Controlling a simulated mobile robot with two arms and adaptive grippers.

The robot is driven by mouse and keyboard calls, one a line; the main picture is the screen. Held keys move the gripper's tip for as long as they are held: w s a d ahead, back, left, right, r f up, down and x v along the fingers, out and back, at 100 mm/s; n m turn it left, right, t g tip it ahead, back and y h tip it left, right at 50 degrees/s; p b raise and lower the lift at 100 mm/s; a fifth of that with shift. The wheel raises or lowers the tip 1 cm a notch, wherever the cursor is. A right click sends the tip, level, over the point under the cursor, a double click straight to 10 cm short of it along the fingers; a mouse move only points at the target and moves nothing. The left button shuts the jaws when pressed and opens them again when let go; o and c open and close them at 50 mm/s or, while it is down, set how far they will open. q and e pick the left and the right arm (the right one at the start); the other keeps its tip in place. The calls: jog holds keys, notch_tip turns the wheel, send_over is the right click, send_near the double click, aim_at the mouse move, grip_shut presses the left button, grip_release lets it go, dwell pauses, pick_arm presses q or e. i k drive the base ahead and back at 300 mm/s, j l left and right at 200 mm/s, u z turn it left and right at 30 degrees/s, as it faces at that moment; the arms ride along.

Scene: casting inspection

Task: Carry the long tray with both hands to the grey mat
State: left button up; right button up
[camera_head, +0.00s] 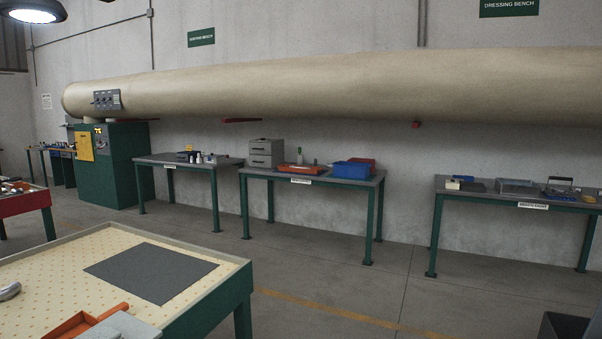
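The grey mat (152,272) lies flat and bare on the pegboard-like cream top of the near table (50,270). An orange tray (79,326) shows at the bottom edge, on the near side of the mat and apart from it. Only its far part is in view, so I cannot tell its full length. A light grey block-like shape (124,327) covers part of its right side; I cannot tell what it is. Neither of my grippers can be made out in this view.
A shiny metal piece (9,291) lies at the table's left edge. A dark bin (563,327) stands on the floor at bottom right. Benches with boxes and tools line the wall, beneath a large beige duct (330,85). The floor between is clear.

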aim_at(150, 267)
jog(key=i+z, duration=0.2)
jog(key=i, duration=2.8)
jog(key=i+l, duration=0.15)
jog(key=i, duration=0.6)
jog(key=i+u, duration=0.1)
jog(key=i, duration=0.6)
jog(key=i+j+u, duration=0.2)
jog(key=i+u, duration=0.25)
jog(key=i, duration=0.7)
jog(key=i+l+u, duration=0.2)
jog(key=i+u, duration=0.25)
jog(key=i, duration=0.65)
